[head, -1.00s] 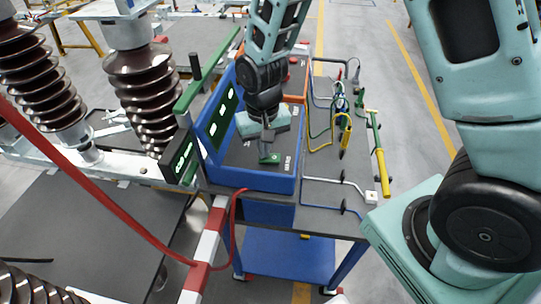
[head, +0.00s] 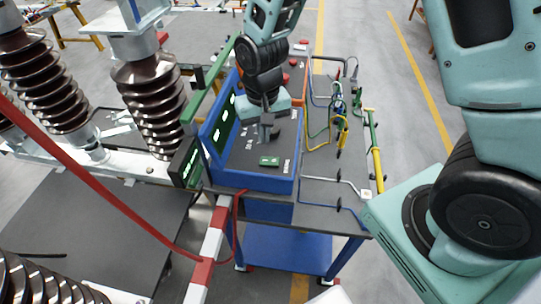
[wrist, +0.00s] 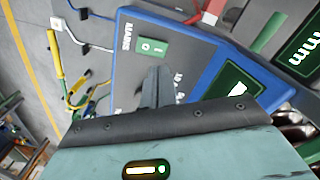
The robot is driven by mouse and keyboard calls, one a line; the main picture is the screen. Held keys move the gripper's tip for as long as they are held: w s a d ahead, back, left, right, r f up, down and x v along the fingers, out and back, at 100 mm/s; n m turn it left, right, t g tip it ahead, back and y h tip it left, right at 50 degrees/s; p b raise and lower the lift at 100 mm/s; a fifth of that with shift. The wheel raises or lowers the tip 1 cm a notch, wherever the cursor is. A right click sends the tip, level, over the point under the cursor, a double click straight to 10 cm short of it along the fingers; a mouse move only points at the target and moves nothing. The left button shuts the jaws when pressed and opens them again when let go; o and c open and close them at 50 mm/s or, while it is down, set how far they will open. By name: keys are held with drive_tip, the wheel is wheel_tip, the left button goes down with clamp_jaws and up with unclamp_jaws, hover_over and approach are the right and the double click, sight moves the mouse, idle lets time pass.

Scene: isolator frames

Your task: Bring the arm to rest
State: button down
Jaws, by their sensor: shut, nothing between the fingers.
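My gripper (head: 266,127) is shut and empty above the panel of the blue instrument case (head: 250,184) on the cart. In the wrist view my gripper's fingers (wrist: 155,88) are together over the grey panel. A green rocker switch (head: 269,161) lies on that panel, nearer the front edge than my gripper; it also shows in the wrist view (wrist: 151,48), just beyond the fingertips. A visible gap separates the fingers from the switch in the head view. My arm reaches down from the top of the head view.
Brown ribbed insulators (head: 150,105) stand left of the cart. A red-and-white barrier bar (head: 213,240) and a red cable (head: 110,205) are in front. Cables and a yellow-green probe (head: 376,160) lie at the cart's right. Open floor (head: 390,80) lies right of it.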

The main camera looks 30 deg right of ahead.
idle(0.4)
drive_tip(key=s+a+n+b, duration=0.3)
drive_tip(key=s+b, duration=0.4)
drive_tip(key=s, duration=0.3)
drive_tip(key=s+a+n+b, duration=0.3)
drive_tip(key=s+n+b, duration=0.3)
drive_tip(key=s, duration=0.4)
drive_tip(key=shift+a+f+y+b, duration=0.15)
drive_tip(key=shift+f+y+b, duration=0.15)
drive_tip(key=shift+b, duration=0.2)
